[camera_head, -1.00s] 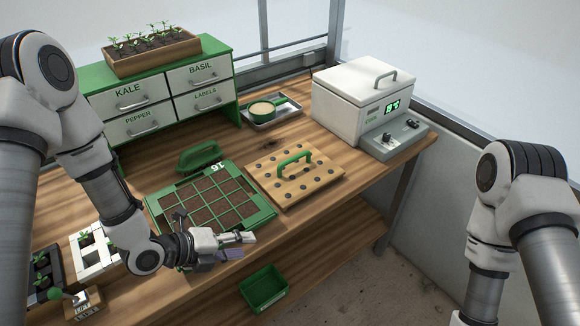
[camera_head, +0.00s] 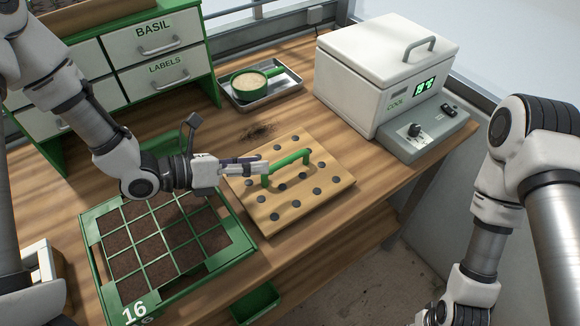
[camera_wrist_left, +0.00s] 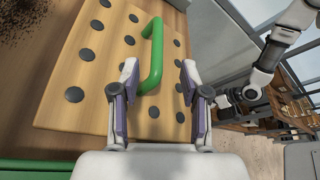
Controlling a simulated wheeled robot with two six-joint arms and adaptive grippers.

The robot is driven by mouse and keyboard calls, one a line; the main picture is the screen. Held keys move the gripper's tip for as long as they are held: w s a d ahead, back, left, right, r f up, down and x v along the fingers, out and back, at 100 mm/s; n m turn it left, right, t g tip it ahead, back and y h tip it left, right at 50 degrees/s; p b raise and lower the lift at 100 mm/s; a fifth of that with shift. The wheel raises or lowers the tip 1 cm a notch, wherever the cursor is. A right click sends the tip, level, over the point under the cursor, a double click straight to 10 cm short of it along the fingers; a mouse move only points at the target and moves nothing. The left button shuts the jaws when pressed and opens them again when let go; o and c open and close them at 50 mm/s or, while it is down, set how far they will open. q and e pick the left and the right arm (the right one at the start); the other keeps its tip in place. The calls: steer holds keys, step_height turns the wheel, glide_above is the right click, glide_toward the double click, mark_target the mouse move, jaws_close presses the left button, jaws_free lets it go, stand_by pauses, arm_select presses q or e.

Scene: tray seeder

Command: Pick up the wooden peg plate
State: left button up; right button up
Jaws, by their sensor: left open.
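The wooden peg plate (camera_head: 318,190) lies flat on the bench, right of the seed tray. It has rows of dark round pegs and a green arched handle (camera_head: 287,165) on top. My left gripper (camera_head: 262,168) is over the plate's left part, its fingertips close to the handle's left end. In the left wrist view the gripper (camera_wrist_left: 158,85) is open, with the green handle (camera_wrist_left: 154,50) between and beyond its fingertips. Nothing is held. I cannot tell whether a finger touches the handle. My right arm is at the right of the head view; its gripper is out of frame.
The green seed tray (camera_head: 249,240), marked 16, holds soil cells at the left. A metal tray (camera_head: 290,82) with a green-handled pan stands behind the plate. A white cooler box (camera_head: 360,85) stands at the back right. Labelled drawers (camera_head: 155,80) are at the back left.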

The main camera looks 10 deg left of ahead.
mark_target(288, 158)
arm_select(q)
steer(key=shift+w+f, duration=0.35)
steer(key=shift+f, duration=0.15)
steer(key=shift+w+d+f, duration=0.35)
steer(key=shift+w+d, duration=0.25)
steer(key=shift+w, duration=0.25)
steer(key=shift+d+r, duration=0.1)
steer(key=shift+d, duration=0.6)
steer(key=p+x, duration=0.2)
steer(key=x, duration=0.3)
steer(key=shift+d+r, duration=0.1)
steer(key=shift+r, duration=0.05)
steer(key=shift+c, duration=1)
steer(key=shift+r, duration=0.1)
jaws_close()
arm_select(e)
steer(key=shift+w+r, duration=0.55)
steer(key=shift+r, duration=0.1)
